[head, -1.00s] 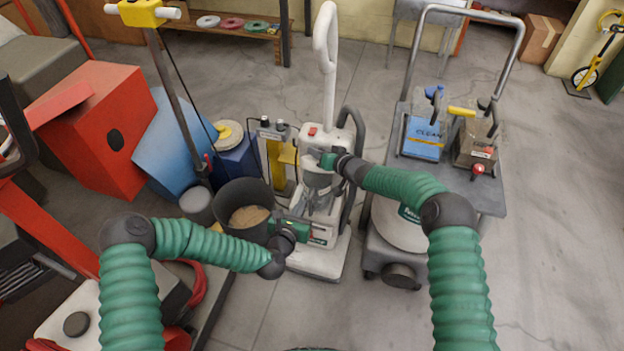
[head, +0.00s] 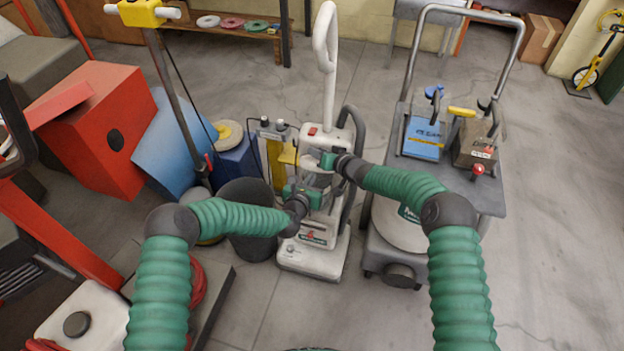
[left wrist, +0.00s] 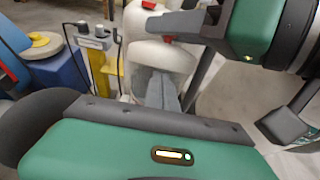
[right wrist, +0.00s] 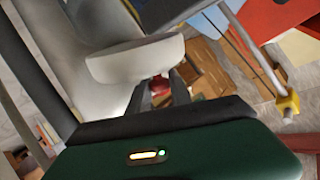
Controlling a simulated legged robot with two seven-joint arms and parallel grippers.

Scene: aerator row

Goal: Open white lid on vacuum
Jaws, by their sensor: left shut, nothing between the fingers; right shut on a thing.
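The white upright vacuum (head: 318,258) stands in the middle of the head view, with a tall white loop handle. Its white upper part, with a red button (head: 312,132), is the likely lid; it also shows in the left wrist view (left wrist: 155,55). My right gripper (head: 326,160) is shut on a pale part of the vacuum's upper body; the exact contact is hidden. It also shows in the left wrist view (left wrist: 175,22). My left gripper (head: 310,195) is shut and empty beside the vacuum's middle section, below the right one. A white curved edge (right wrist: 135,62) shows in the right wrist view.
A dark bin (head: 250,245) stands close left of the vacuum, partly behind my left arm. A grey cart (head: 470,190) stands to the right, carrying a blue box (head: 424,138). A red box (head: 92,125) is at left. Grey floor is open at far right.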

